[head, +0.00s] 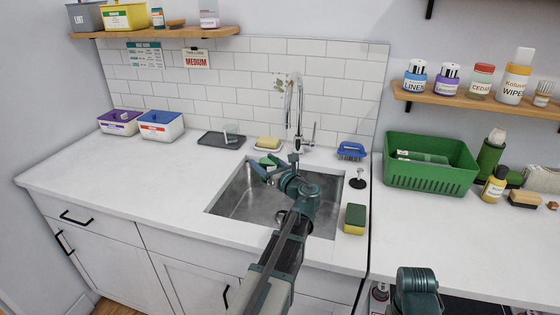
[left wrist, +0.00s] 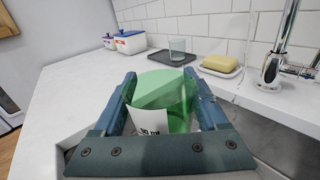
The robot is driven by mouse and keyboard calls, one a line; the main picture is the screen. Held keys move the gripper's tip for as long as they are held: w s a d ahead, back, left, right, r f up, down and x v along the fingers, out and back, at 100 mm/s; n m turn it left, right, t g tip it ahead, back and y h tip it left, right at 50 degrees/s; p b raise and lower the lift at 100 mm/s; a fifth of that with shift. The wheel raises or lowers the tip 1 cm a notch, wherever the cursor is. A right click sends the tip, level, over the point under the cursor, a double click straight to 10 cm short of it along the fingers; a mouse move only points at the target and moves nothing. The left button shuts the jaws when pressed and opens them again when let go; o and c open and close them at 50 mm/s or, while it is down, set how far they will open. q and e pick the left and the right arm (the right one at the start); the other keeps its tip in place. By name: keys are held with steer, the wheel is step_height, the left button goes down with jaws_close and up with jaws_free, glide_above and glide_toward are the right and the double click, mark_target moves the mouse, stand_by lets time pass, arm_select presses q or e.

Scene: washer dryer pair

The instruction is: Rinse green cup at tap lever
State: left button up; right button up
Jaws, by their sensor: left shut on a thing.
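My left gripper (head: 268,170) reaches over the back of the sink and is shut on the green cup (left wrist: 165,88). In the left wrist view the see-through green cup, with a white label, sits between the two fingers (left wrist: 163,110). In the head view only a bit of green cup (head: 268,161) shows past the gripper. The chrome tap (head: 296,100) rises behind the sink, with its spout just right of the cup. The tap lever (head: 312,135) stands at the tap's right side, apart from the gripper. My right gripper is not in view.
The steel sink (head: 230,203) lies under my left arm. A soap dish (head: 267,147), a dark tray (head: 221,140) with a glass, a blue brush (head: 351,150) and a sponge (head: 355,218) surround it. A green basket (head: 432,172) stands right.

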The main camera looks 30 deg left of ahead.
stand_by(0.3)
arm_select(q)
steer(key=s+r+p, duration=0.4)
steer(key=s, duration=0.1)
steer(key=shift+d, duration=0.2)
stand_by(0.6)
